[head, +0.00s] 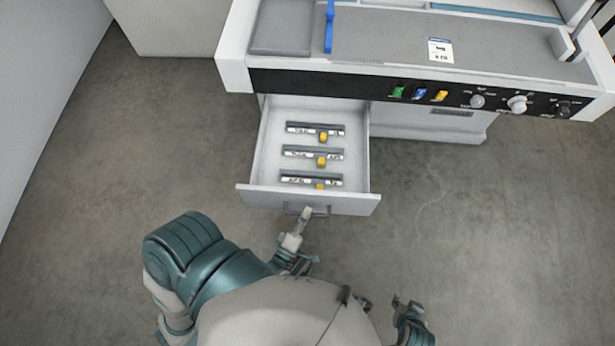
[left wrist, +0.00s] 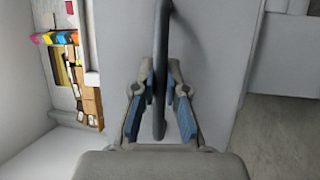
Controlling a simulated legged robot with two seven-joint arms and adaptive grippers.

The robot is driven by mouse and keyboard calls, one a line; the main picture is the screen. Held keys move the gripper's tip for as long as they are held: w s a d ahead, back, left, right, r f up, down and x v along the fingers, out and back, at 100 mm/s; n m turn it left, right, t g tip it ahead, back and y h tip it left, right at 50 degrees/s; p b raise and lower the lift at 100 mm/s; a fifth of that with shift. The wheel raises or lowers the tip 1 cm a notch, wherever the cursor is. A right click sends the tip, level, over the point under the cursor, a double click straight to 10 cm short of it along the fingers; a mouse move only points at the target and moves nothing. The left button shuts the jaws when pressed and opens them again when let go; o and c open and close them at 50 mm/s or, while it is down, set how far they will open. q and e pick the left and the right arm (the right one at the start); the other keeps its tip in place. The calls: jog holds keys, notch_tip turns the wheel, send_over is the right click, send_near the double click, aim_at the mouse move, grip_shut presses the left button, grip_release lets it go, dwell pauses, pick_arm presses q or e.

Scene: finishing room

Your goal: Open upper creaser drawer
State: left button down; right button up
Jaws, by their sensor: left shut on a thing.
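The upper creaser drawer (head: 262,165) stands pulled out from under the creaser's control panel. Inside it lie several grey bars with yellow knobs, one behind another. Its grey bar handle (head: 322,210) is on the front face. My left gripper (head: 305,214) is at this handle. In the left wrist view the handle (left wrist: 161,60) runs between the two blue-padded fingers of my left gripper (left wrist: 160,112), which are shut on it. My right gripper (head: 405,303) is at the lower right, apart from the drawer; its finger gap is too small to judge.
The creaser (head: 390,40) has a black panel (head: 350,85) with coloured switches and knobs above the drawer. A blue lever (head: 329,28) stands on its top. Bare floor (head: 480,230) lies right of the drawer. The left wrist view shows shelves with boxes (left wrist: 88,100).

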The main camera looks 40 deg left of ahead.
pick_arm(q)
jog(key=shift+s+a+f, duration=0.15)
jog(key=shift+a, duration=0.1)
pick_arm(e)
jog(key=shift+d, duration=0.2)
pick_arm(q)
jog(key=c, duration=1.3)
grip_release()
jog(key=shift+o, duration=0.5)
jog(key=v, duration=1.2)
jog(key=shift+a, duration=0.2)
pick_arm(e)
jog(key=shift+a, duration=0.3)
pick_arm(q)
jog(key=shift+d, duration=0.1)
pick_arm(e)
jog(key=shift+d, duration=0.1)
